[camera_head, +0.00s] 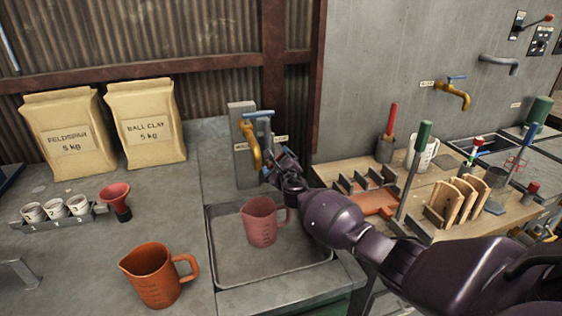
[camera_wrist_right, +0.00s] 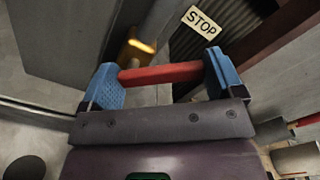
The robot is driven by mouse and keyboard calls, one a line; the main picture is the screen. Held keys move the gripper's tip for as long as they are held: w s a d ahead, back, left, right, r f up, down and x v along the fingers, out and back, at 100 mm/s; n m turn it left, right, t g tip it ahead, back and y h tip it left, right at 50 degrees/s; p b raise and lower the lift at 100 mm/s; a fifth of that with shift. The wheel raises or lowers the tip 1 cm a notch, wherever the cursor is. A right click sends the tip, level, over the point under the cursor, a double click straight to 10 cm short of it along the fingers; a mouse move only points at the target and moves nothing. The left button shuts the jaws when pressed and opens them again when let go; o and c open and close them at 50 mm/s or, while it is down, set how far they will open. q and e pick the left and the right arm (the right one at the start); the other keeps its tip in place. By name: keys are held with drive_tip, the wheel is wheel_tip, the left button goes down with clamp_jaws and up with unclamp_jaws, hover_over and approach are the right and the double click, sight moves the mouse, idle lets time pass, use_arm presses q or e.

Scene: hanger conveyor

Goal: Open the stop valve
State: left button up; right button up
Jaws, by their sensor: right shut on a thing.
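In the right wrist view, a red lever (camera_wrist_right: 160,74) spans between the two blue finger pads of my right gripper, which is shut on it. A yellow-brass fitting (camera_wrist_right: 136,50) is at the lever's left end. A label reading STOP (camera_wrist_right: 202,22) is on the wall behind. In the head view my right gripper (camera_head: 275,166) is beside the brass tap with a blue handle (camera_head: 251,143), below a small label (camera_head: 281,138). There the gripper hides the red lever. My left gripper is not in view.
A pink jug (camera_head: 260,226) stands in the sink (camera_head: 225,275) under the tap. An orange jug (camera_head: 152,278) stands on the counter to the left. Clay bags (camera_head: 146,130) lean at the back wall. A wooden bench (camera_head: 345,168) with tools and racks is to the right.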

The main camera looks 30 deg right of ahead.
drive_tip(key=shift+a+r+n+p, duration=0.1)
drive_tip(key=shift+r+n+p, duration=0.35)
drive_tip(key=shift+n+p, duration=0.4)
use_arm(q)
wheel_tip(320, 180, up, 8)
drive_tip(key=p, duration=0.4)
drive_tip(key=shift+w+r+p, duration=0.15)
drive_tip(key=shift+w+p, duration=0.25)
use_arm(e)
drive_tip(key=n, duration=0.2)
drive_tip(key=a+n, duration=0.1)
drive_tip(key=n, duration=0.3)
drive_tip(key=shift+w+a+n, duration=0.2)
drive_tip(key=shift+a+n, duration=0.05)
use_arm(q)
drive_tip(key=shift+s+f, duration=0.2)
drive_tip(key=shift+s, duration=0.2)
use_arm(e)
drive_tip(key=shift+f, duration=0.1)
drive_tip(key=o, duration=1)
drive_tip(key=shift+o, duration=0.2)
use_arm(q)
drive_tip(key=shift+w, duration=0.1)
